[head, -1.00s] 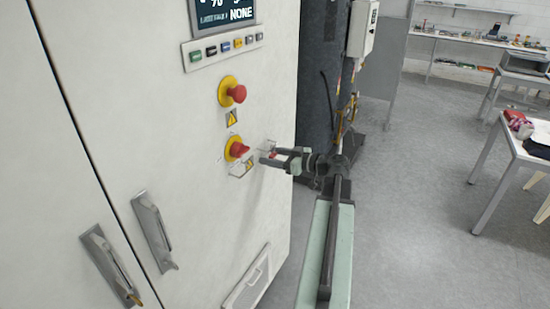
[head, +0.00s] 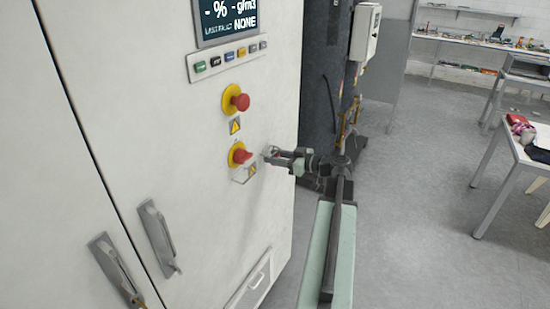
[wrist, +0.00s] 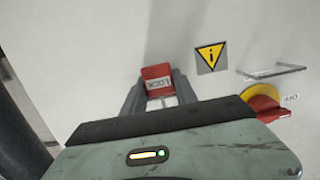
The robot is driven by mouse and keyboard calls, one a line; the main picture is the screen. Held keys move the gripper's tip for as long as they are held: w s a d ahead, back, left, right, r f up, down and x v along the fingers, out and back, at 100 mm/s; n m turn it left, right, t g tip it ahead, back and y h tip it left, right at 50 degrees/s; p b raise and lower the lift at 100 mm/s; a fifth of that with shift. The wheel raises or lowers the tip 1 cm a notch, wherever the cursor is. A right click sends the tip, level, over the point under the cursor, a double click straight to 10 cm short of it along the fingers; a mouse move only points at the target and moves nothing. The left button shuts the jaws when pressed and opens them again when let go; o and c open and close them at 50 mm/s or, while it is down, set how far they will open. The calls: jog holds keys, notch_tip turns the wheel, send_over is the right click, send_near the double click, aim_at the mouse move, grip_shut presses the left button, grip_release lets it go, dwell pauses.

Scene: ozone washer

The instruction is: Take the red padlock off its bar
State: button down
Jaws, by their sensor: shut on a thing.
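The red padlock (wrist: 157,80), with a label reading LOCK, sits between the two fingers of my gripper (wrist: 160,92) in the wrist view. My gripper is shut on it. The thin metal bar (wrist: 275,71) stands out from the white cabinet face, to the right of the padlock and apart from it in that view. In the head view my gripper (head: 268,155) is close to the cabinet, right of the lower red knob (head: 240,154). The padlock is small there and largely hidden by the fingers.
The white cabinet (head: 200,120) fills the left, with an upper red button (head: 238,102), a display (head: 226,18) and two long door handles (head: 158,237). A dark column (head: 322,90) stands behind my arm. Open floor (head: 430,200) lies right, before a table (head: 530,158).

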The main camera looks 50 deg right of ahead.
jog(key=shift+s, duration=0.15)
jog(key=f+v, duration=0.1)
jog(key=v, duration=1)
jog(key=shift+s+f, duration=0.3)
jog(key=shift+s, duration=0.15)
dwell(1.0)
